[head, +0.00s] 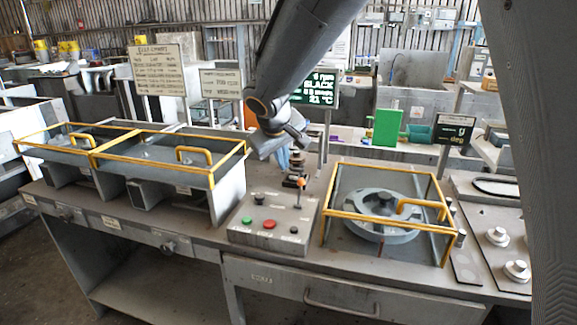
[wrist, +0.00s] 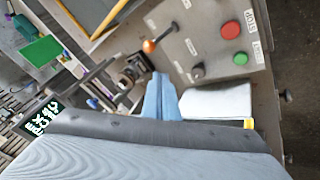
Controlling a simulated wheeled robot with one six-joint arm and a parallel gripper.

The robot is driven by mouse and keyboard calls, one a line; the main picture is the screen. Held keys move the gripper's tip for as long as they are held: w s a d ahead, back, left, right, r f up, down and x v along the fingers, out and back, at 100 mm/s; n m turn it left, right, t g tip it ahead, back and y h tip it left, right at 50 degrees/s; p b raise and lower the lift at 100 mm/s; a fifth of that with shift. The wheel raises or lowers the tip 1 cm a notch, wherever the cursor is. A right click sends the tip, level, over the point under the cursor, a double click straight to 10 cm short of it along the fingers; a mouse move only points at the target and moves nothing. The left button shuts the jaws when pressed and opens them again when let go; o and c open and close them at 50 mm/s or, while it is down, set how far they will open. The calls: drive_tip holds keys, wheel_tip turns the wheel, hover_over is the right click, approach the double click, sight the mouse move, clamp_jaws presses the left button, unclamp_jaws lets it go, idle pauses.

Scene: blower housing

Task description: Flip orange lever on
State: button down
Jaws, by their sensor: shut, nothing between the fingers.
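The orange lever (head: 299,184) stands at the back right of a grey control panel (head: 246,240), with an orange knob on a thin metal stick. In the wrist view the lever's knob (wrist: 149,46) is in the upper middle. My gripper (head: 302,142) is above and behind the panel in the head view, apart from the lever. In the wrist view my gripper (wrist: 158,76) shows blue-grey fingers closed together and empty, just below the knob in the picture.
The panel also carries a red button (head: 269,224), a green button (head: 247,220) and black knobs. A yellow-railed housing (head: 333,211) stands to the right and another (head: 213,186) to the left. A dark mechanism (wrist: 133,68) sits behind the panel.

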drive_tip(key=w+d+r+b, duration=0.1)
drive_tip(key=w+d+r, duration=0.1)
drive_tip(key=r, duration=0.7)
drive_tip(key=shift+w, duration=0.5)
drive_tip(key=shift+a, duration=0.1)
